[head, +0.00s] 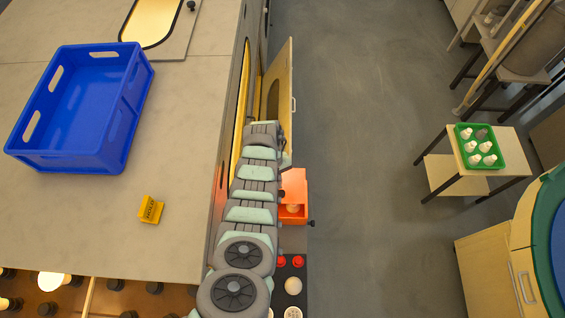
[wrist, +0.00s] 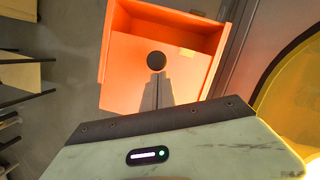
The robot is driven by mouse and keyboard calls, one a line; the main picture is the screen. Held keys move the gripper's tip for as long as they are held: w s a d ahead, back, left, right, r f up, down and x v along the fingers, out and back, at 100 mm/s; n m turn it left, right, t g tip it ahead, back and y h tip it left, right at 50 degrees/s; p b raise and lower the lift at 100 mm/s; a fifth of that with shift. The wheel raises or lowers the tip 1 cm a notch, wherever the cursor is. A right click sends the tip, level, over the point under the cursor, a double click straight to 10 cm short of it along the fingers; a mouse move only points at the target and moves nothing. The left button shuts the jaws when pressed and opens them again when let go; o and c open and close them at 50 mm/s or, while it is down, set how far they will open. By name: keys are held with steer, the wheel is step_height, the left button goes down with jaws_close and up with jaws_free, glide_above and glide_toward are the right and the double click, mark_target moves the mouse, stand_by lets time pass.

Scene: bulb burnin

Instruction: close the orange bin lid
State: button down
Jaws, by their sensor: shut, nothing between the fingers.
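The orange bin (head: 293,182) stands beside the counter edge in the head view, with a pale round thing inside its open part. It fills the upper middle of the wrist view (wrist: 203,45), where its inside is partly open. A lighter orange panel (wrist: 130,75) with a dark round spot or knob (wrist: 156,61) shows there; I cannot tell for sure whether it is the lid. My gripper (wrist: 158,78) is shut and empty, its fingertips just below the dark spot in the picture. I cannot tell whether they touch the panel. My arm hides part of the bin's surroundings in the head view.
A blue crate (head: 70,140) and a yellow block (head: 151,209) are on the counter (head: 180,170). An open cabinet door (head: 285,85) stands beyond the bin. A small table holds a green tray (head: 497,165) of bulbs. The floor between is clear.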

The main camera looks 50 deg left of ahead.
steer(key=s+d+p, duration=0.2)
steer(key=p, duration=0.1)
steer(key=s+d+p, duration=0.1)
steer(key=d, duration=0.1)
steer(key=shift+s+r+p, duration=0.25)
steer(key=shift+p, duration=0.15)
steer(key=shift+s+d+f, duration=0.2)
steer(key=shift+s+f, duration=0.05)
steer(key=shift+s, duration=0.05)
steer(key=shift+w+a+f+b, duration=0.1)
steer(key=shift+w+a+b, duration=0.1)
steer(key=shift+a+b, duration=0.2)
steer(key=a, duration=0.2)
steer(key=w+a+r+b, duration=0.1)
steer(key=a, duration=0.1)
steer(key=shift+r, duration=0.7)
steer(key=b+v, duration=0.1)
steer(key=v, duration=0.7)
